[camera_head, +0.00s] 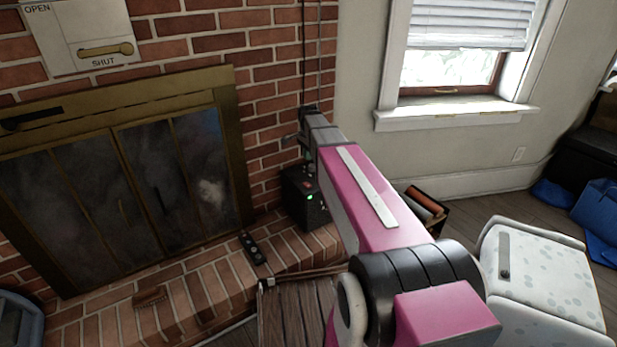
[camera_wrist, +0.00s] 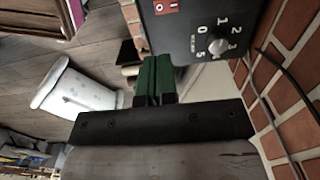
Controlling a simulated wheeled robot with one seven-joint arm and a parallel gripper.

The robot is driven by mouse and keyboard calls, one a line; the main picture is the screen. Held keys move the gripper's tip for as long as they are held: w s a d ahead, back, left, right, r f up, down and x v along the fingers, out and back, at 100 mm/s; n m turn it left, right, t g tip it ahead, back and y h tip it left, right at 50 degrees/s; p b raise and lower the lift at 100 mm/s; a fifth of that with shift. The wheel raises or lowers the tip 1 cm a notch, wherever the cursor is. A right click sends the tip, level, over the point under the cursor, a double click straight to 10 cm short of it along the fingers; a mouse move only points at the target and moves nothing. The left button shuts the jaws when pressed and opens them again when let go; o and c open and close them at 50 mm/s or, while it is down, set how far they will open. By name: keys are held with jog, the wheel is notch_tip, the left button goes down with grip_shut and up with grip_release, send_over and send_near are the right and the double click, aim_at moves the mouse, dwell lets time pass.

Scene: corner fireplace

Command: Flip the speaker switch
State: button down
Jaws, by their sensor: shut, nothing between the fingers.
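The speaker is a dark box (camera_head: 303,205) on the brick hearth in the corner, partly behind my arm in the head view. Its front shows a small red switch (camera_head: 307,184) and a lit green light. In the wrist view the speaker panel (camera_wrist: 187,38) fills the upper middle, tilted by the camera. The red switch (camera_wrist: 166,8) with white marks sits at the top edge, partly cut off. A pale knob (camera_wrist: 217,45) with numbers around it lies to its right. My gripper (camera_wrist: 157,62) has green fingers, shut and empty, with their tips near the panel's lower left edge. I cannot tell whether they touch it.
A brick wall (camera_wrist: 285,115) and dark cables run beside the speaker. The glass-fronted fireplace (camera_head: 120,190) stands left. A white spotted container (camera_head: 540,270) is right, with floor around it.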

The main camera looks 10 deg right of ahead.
aim_at(309, 186)
notch_tip(309, 186, down, 13)
jog(key=shift+f, duration=0.45)
dwell(0.4)
